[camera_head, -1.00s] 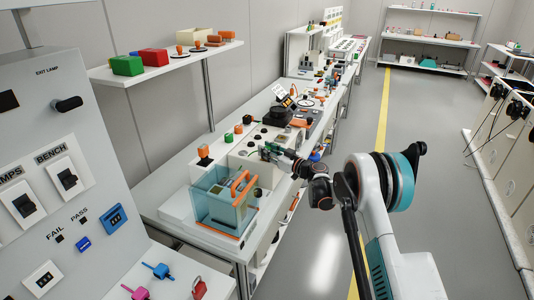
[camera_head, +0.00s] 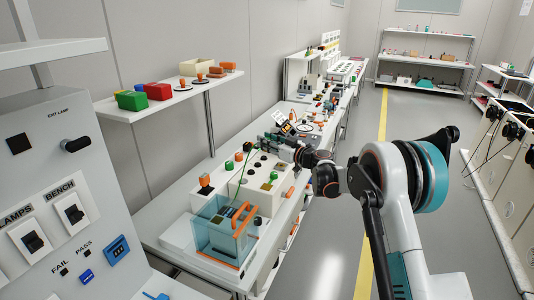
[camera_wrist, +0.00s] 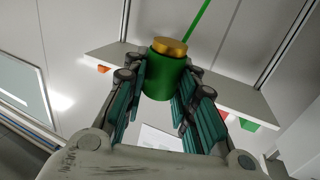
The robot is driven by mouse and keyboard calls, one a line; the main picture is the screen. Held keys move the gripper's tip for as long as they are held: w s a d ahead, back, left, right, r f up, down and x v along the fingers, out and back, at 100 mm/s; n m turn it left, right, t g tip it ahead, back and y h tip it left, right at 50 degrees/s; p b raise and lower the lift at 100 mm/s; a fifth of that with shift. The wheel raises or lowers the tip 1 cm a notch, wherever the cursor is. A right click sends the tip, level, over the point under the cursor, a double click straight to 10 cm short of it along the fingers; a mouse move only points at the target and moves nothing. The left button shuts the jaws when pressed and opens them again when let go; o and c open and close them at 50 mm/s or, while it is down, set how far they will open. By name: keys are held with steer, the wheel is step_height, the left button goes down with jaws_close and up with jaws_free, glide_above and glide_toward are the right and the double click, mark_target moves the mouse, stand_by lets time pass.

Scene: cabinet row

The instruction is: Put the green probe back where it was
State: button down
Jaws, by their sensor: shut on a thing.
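The green probe (camera_wrist: 163,75) is a green cylinder with a gold-coloured end, seen in the wrist view between the teal-padded fingers of my gripper (camera_wrist: 160,95). My gripper is shut on its sides, and a thin green cable (camera_wrist: 200,22) runs from it up to the right. In the head view my gripper (camera_head: 284,147) is above the bench, near a black device with a tilted screen; the probe itself is hard to make out there. A thin green line (camera_head: 247,168) drops from near the gripper towards the clear box (camera_head: 208,246).
The clear box has an orange handle and stands at the bench's near end. A white panel (camera_head: 246,192) with knobs lies behind it. A wall shelf (camera_head: 150,106) holds coloured blocks. A switch cabinet (camera_head: 45,165) stands at left. The floor aisle at right is clear.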

steer(key=shift+d+r, duration=0.1)
steer(key=shift+r, duration=0.8)
steer(key=s+d+m+t+h, duration=0.3)
steer(key=s+d+m+h, duration=0.2)
steer(key=s+d, duration=0.5)
steer(key=s+d+f+m+t+h, duration=0.1)
steer(key=s+d+m+t+h, duration=0.3)
steer(key=s+d+h, duration=0.5)
steer(key=s+d+m, duration=0.1)
steer(key=s+d, duration=0.1)
steer(key=d, duration=0.6)
